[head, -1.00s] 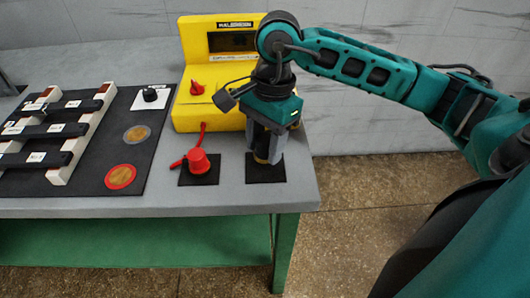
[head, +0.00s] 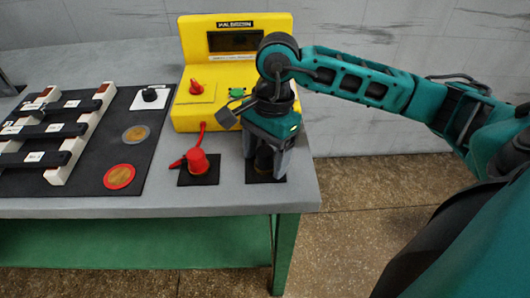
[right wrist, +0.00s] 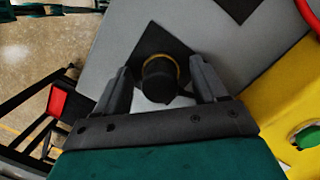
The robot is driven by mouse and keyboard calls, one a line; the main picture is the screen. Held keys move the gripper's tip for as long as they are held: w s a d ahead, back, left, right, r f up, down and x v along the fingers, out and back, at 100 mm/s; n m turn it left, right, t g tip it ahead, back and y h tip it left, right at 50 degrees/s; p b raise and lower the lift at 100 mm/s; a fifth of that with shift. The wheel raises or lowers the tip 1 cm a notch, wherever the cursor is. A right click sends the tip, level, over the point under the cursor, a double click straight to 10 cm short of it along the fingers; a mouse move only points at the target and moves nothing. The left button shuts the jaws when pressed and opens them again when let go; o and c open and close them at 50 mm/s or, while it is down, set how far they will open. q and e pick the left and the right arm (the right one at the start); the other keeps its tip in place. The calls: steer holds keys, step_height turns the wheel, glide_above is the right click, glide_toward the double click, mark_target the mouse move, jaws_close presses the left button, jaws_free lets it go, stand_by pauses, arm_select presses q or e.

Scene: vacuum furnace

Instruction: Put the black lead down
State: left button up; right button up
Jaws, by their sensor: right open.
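The black lead (right wrist: 159,76) is a dark round-topped piece with a brass-coloured ring at its base. In the right wrist view it stands on a black square pad (right wrist: 172,45) on the grey table. My right gripper (head: 265,165) is open, with a finger on each side of the lead and visible gaps between. In the head view the lead (head: 263,160) is mostly hidden between the fingers, above its black pad (head: 264,178). My left gripper is not in view.
A yellow meter (head: 235,60) with a red knob stands behind the gripper. A red lead (head: 198,162) stands on the neighbouring pad (head: 200,177). A dark mat (head: 118,135) with discs and a rack of black bars lies left. The table's front right edge is close.

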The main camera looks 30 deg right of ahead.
step_height(320, 180, up, 12)
steer(key=d+p, duration=0.1)
steer(key=shift+w+d+r, duration=0.15)
steer(key=shift+w+d, duration=0.05)
steer(key=shift+d, duration=0.15)
stand_by(0.6)
